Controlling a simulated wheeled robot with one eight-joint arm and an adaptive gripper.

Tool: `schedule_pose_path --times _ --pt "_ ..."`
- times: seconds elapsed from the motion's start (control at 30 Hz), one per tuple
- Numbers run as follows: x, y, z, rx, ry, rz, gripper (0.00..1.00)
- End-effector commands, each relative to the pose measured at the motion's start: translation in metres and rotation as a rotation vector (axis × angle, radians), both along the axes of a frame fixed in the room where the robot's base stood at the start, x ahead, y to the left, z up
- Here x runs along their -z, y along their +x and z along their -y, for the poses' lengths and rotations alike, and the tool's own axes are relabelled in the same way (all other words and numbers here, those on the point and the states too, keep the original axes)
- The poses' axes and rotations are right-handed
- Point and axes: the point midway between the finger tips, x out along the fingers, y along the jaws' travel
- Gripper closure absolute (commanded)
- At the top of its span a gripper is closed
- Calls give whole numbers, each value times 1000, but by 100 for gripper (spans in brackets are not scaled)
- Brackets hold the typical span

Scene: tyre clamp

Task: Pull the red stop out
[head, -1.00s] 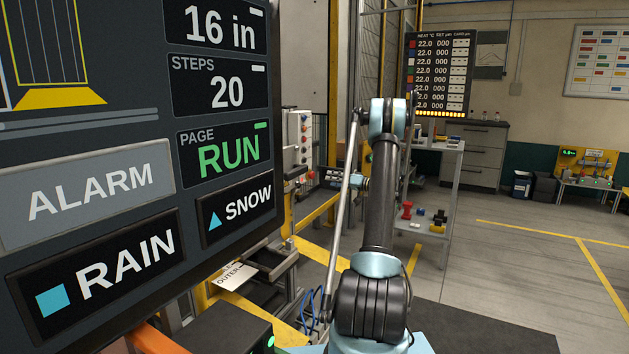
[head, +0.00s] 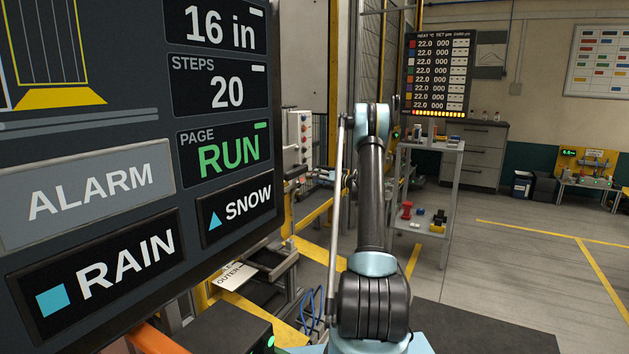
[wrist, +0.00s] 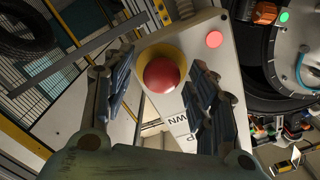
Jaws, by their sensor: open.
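The red stop (wrist: 162,74) is a round red mushroom button on a yellow collar, on the pale face of a control box (wrist: 150,45). In the wrist view it sits between the two dark fingers of my gripper (wrist: 163,66), which is open. In the head view a pale control box (head: 292,130) with several buttons stands behind the big screen's right edge; my gripper is not clear there.
A tyre (wrist: 30,25) is at upper left in the wrist view. The large screen (head: 140,110) fills the head view's left. A shelf stand (head: 430,190) is right of my arm.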

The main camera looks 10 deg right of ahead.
Motion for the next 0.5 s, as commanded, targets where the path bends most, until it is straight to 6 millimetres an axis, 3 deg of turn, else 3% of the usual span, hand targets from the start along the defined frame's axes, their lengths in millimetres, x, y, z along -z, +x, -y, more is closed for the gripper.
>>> schedule_pose_path --times 0.07,0.27,0.5 --pt "0 0 0 0 0 0 52" --pt "0 0 0 0 0 0 97" --pt "0 -5 8 2 0 0 100"
